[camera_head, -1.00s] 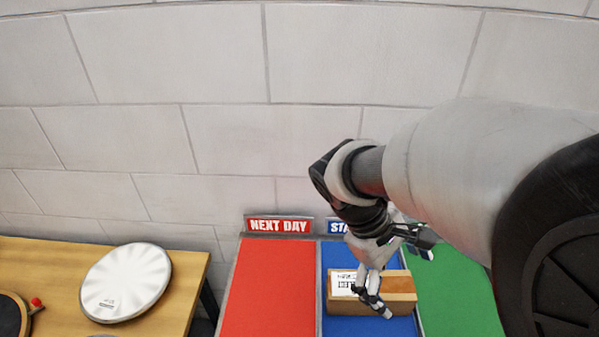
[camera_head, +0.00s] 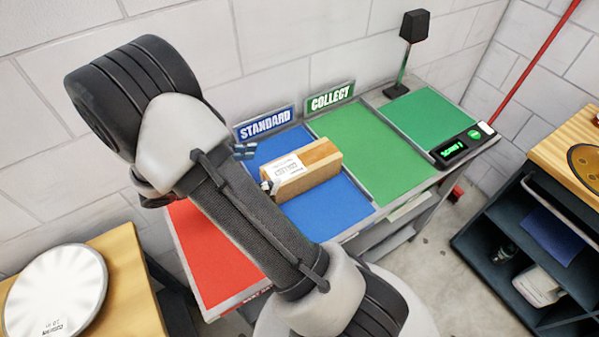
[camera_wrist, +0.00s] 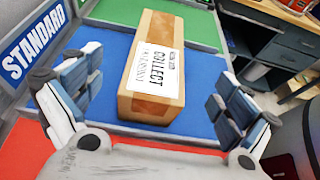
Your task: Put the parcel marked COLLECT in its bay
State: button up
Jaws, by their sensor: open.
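The parcel (camera_head: 318,165) is a brown box with a white label reading COLLECT, clear in the wrist view (camera_wrist: 158,68). It lies on the blue STANDARD bay (camera_head: 330,208), its far end reaching visually to the divider beside the green bay. The green COLLECT bay (camera_head: 385,160) has its sign (camera_head: 330,97) at the back and looks empty. My gripper (camera_wrist: 155,85) is open, one finger on each side of the parcel's near end in the wrist view. Contact cannot be told. In the head view my arm hides most of the gripper.
The red bay (camera_head: 205,265) is at the left, partly behind my arm. A teal area (camera_head: 435,115) with a black lamp-like stand (camera_head: 405,55) and a small display device (camera_head: 462,148) is at the right. A wooden table with a drum pad (camera_head: 55,290) stands left; a dark shelf unit (camera_head: 490,245) stands right.

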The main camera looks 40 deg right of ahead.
aim_at(293, 166)
jog(key=b+x, duration=0.1)
jog(key=x, duration=0.5)
jog(key=shift+d+f, duration=0.1)
jog(key=b+x, duration=0.1)
jog(key=x, duration=0.1)
jog(key=b+x, duration=0.1)
jog(key=x, duration=0.1)
jog(key=shift+f, duration=0.45)
jog(key=shift+d+f, duration=0.1)
jog(key=shift+d, duration=0.3)
jog(key=shift+c, duration=0.4)
jog(key=shift+s+a+f, duration=0.1)
jog(key=shift+s, duration=0.15)
jog(key=c, duration=2)
jog(key=r+p, duration=0.3)
jog(key=r, duration=0.7)
jog(key=r+p, duration=0.3)
jog(key=r, duration=0.7)
jog(key=shift+w+r, duration=0.2)
jog(key=shift+w, duration=0.05)
jog(key=shift+c, duration=0.2)
